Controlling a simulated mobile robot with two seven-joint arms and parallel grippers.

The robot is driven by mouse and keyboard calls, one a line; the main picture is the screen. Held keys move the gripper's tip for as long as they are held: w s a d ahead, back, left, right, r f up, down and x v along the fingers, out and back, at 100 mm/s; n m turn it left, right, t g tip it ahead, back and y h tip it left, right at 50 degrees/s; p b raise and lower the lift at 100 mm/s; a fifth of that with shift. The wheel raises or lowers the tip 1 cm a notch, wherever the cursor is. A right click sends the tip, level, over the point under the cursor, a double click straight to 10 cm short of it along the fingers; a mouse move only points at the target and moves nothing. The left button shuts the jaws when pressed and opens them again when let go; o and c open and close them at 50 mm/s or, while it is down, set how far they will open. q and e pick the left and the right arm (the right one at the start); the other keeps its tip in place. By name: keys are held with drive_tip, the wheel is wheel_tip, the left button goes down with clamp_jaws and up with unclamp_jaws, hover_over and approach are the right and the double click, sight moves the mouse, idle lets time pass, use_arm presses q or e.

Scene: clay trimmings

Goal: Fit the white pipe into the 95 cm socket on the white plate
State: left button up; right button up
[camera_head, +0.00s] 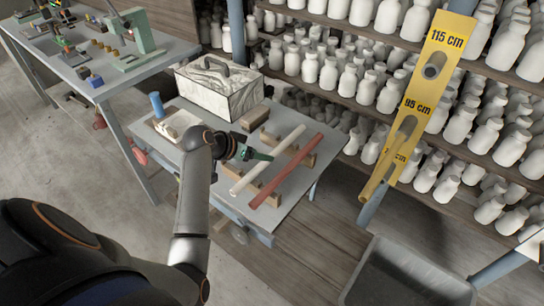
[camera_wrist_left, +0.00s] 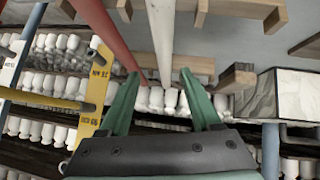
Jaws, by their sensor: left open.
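The white pipe (camera_head: 264,162) lies on wooden rests on the grey table, beside a red pipe (camera_head: 290,170). My left gripper (camera_head: 260,155), with green fingers, is open and empty close to the white pipe. In the left wrist view the white pipe (camera_wrist_left: 162,45) runs away beyond the gap between the open fingers (camera_wrist_left: 160,75). The plate (camera_head: 421,85) is yellow, not white, with labels 115 cm, 95 cm and a partly hidden one. A yellow pipe (camera_head: 376,178) appears to stick out from the socket under the 95 cm label. The right gripper is not in view.
A marbled box (camera_head: 220,86) with a handle and a blue cylinder (camera_head: 157,104) stand on the table. Shelves of white bottles (camera_head: 330,70) fill the back. A dark bin (camera_head: 405,275) stands at the lower right. A cluttered bench (camera_head: 60,65) is at the upper left.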

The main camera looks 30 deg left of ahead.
use_arm(q)
drive_tip(key=shift+a+x, duration=0.2)
drive_tip(key=shift+x, duration=1.15)
drive_tip(key=shift+a+x, duration=0.2)
drive_tip(key=shift+x, duration=1.2)
drive_tip(key=shift+w, duration=0.1)
clamp_jaws()
